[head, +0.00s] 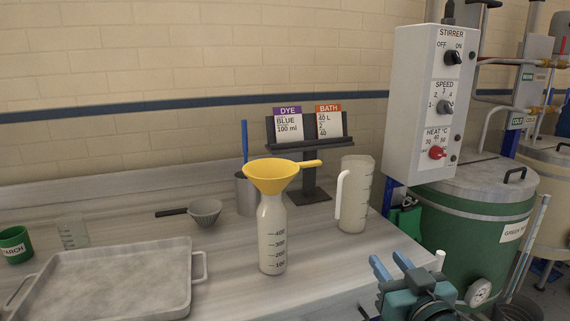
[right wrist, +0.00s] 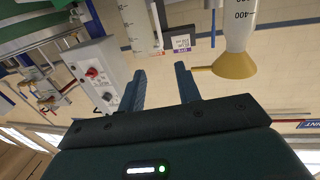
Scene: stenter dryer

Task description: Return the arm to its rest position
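My right gripper (head: 392,265) is at the bottom right of the head view, beside the front right edge of the bench. Its two blue fingers stand apart with nothing between them; the right wrist view also shows the open fingers (right wrist: 162,85). A yellow funnel (head: 272,177) sits in the mouth of a graduated bottle (head: 272,235) on the bench, left of the gripper and apart from it. A clear measuring jug (head: 354,195) stands upright behind and left of the gripper. My left gripper is not in view.
A grey tray (head: 60,262) lies on the bench at left. A dark card stand (head: 307,172) holds two cards. A white control box (head: 430,105) hangs above a green vat (head: 470,245) at right. A small sieve (head: 205,208) and a green starch cup (head: 14,240) are on the bench.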

